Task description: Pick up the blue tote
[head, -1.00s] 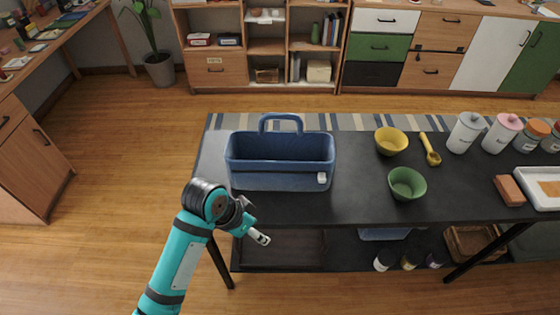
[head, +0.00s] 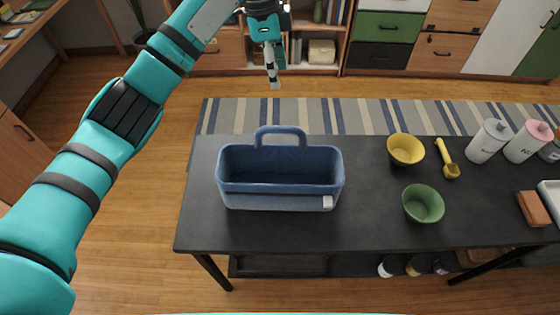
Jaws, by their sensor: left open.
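The blue tote (head: 280,192) stands upright on the left part of the dark table, with its loop handle raised at its far side and a small white tag on its front right. It looks empty. My left gripper (head: 272,78) appears high in the picture, above and beyond the tote's handle, pointing down. It is open, holds nothing and is apart from the tote. Its fingers are seen nearly edge-on. My right gripper is not in view.
The dark table (head: 385,225) also bears a yellow bowl (head: 405,149), a green bowl (head: 423,205), a yellow scoop (head: 449,161), white canisters (head: 489,142) and a brown block (head: 532,208). A striped rug (head: 350,117) lies beyond. Table surface around the tote is clear.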

